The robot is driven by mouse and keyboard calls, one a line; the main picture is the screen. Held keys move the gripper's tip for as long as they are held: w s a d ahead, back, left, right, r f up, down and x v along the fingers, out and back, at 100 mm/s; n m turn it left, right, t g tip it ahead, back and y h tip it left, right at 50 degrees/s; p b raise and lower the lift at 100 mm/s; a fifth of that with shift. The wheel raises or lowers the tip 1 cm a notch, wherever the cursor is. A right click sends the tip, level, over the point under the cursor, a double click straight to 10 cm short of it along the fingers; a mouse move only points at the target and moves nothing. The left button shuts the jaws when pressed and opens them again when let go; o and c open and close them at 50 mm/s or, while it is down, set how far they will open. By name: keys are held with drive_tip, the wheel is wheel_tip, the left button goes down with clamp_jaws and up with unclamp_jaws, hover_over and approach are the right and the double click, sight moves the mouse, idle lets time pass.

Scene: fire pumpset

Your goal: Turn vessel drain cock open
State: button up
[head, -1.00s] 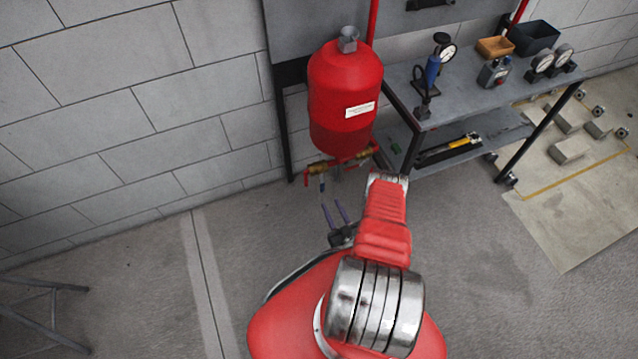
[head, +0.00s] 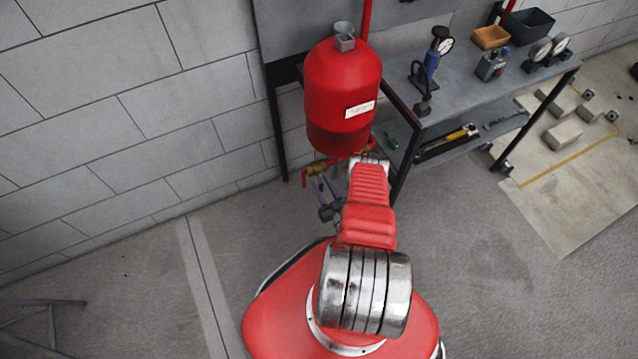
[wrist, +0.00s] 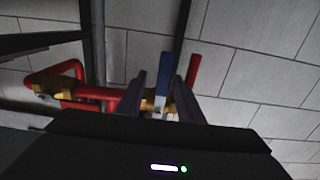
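The red pressure vessel (head: 342,92) hangs in front of the block wall, with red pipework and brass fittings (head: 320,170) under it. In the wrist view, a blue lever (wrist: 163,72) stands upright on a brass cock body (wrist: 150,102); it looks like the drain cock's handle. My gripper (head: 319,184) is just below the fittings. Its two purple fingers (wrist: 158,92) stand apart, one on each side of the blue lever, with a visible gap on the left. Contact on the right side cannot be told. The lower cock is hidden by the gripper body.
A red pipe loop with a brass valve (wrist: 45,90) lies left of the fingers in the wrist view, and a short red bar (wrist: 192,72) is close at right. A grey workbench (head: 470,85) with tools stands right of the vessel.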

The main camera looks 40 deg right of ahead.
drive_tip(key=shift+a, duration=0.1)
drive_tip(key=shift+c, duration=0.2)
drive_tip(key=shift+w, duration=0.1)
clamp_jaws()
drive_tip(key=shift+d, duration=0.3)
drive_tip(key=shift+a, duration=0.1)
